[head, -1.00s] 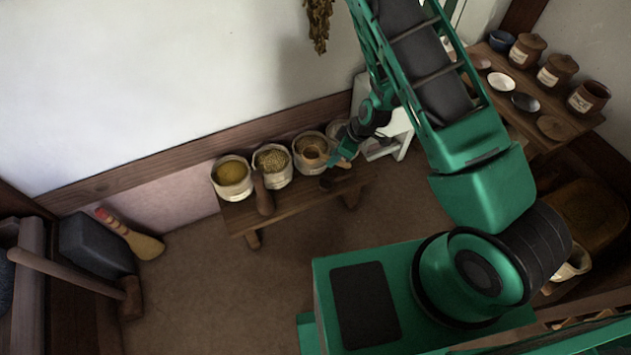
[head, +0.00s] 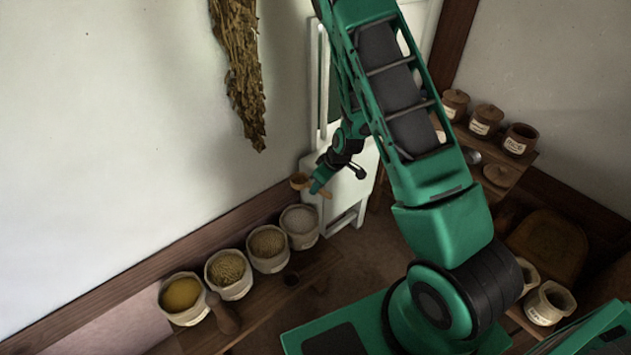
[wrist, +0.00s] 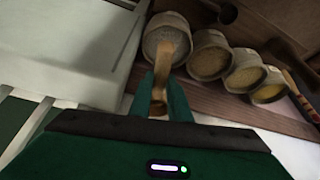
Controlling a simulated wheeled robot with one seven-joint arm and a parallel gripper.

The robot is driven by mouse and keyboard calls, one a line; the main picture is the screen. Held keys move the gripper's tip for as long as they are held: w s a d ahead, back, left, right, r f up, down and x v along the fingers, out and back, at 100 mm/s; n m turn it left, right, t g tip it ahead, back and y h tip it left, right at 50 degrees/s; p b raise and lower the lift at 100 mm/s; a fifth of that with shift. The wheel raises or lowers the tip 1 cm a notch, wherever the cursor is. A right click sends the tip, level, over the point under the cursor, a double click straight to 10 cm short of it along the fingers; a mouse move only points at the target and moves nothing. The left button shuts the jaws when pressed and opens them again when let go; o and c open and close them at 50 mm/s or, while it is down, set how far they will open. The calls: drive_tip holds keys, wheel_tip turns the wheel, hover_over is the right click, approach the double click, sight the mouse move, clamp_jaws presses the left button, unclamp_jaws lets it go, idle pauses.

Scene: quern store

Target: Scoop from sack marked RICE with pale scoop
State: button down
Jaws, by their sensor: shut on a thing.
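My gripper (head: 322,184) is shut on the handle of the pale wooden scoop (head: 299,181). The scoop is in the air above the sacks, beside the white cabinet. Its bowl sticks out left towards the wall in the head view, and the handle end shows right of the fingers. The wrist view shows the scoop (wrist: 174,42) between my fingertips (wrist: 160,88), in front of the end sack (wrist: 150,40). In the head view that end sack (head: 300,222), holding whitish grain, stands below my gripper. The sack labels are too small to read.
Sacks of brownish grain (head: 267,244), tan grain (head: 228,268) and yellow meal (head: 182,294) stand in a row on a low bench (head: 262,318). A dark scoop (head: 224,314) lies in front. A white cabinet (head: 345,195) stands close by; dried plants (head: 238,70) hang above.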

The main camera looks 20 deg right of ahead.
wheel_tip(320, 180, down, 10)
drive_tip(key=w+d+n+g+y, duration=0.1)
drive_tip(key=w+n, duration=0.1)
drive_tip(key=n, duration=0.4)
drive_tip(key=shift+d+f+n+g, duration=0.15)
drive_tip(key=shift+d+n+g, duration=0.2)
drive_tip(key=shift+n+g, duration=0.05)
